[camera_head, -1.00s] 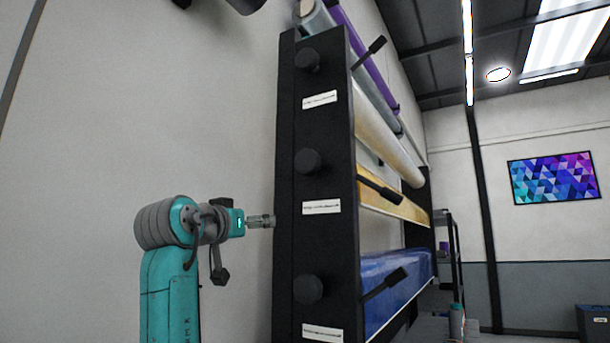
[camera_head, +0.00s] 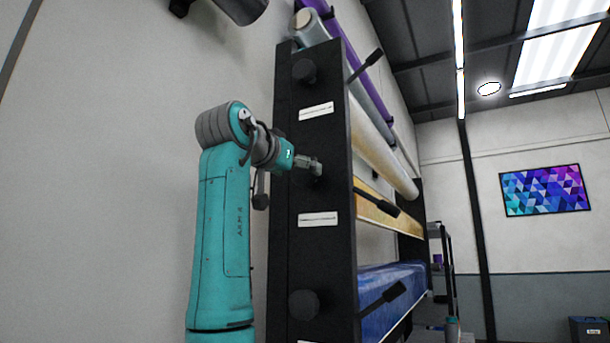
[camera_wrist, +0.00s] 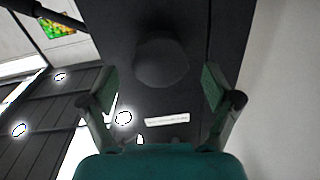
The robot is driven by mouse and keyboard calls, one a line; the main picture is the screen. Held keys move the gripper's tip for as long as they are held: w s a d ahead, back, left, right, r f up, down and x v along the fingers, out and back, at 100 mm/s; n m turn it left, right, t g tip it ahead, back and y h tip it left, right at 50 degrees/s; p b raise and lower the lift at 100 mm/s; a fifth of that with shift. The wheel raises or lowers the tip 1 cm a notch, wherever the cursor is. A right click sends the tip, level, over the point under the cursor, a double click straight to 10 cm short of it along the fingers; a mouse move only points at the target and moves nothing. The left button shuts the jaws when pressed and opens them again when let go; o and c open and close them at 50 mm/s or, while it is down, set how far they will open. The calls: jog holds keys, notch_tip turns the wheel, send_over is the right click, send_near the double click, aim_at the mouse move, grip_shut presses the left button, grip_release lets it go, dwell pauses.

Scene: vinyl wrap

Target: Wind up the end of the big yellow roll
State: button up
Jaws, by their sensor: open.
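The yellow roll (camera_head: 382,214) shows as a yellow-orange sheet in the middle row of the black rack (camera_head: 330,240), with a dark handle (camera_head: 377,200) in front of it. My gripper (camera_head: 317,166) is at the middle knob on the rack's end panel and partly hides that knob in the head view. In the wrist view, a round dark knob (camera_wrist: 162,62) lies between the two spread fingers of my gripper (camera_wrist: 161,78). The fingers are open; I see no clear contact. A white label (camera_wrist: 167,119) lies beside the knob.
A top knob (camera_head: 303,72) and a bottom knob (camera_head: 303,304) stick out from the same panel. A cream roll (camera_head: 380,150) is above, a blue roll (camera_head: 390,290) below. The plain wall (camera_head: 120,180) left of my arm is clear.

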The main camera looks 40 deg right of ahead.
jog(key=shift+x, duration=2.2)
jog(key=c, duration=1.2)
jog(key=shift+o, duration=0.2)
jog(key=shift+m, duration=0.3)
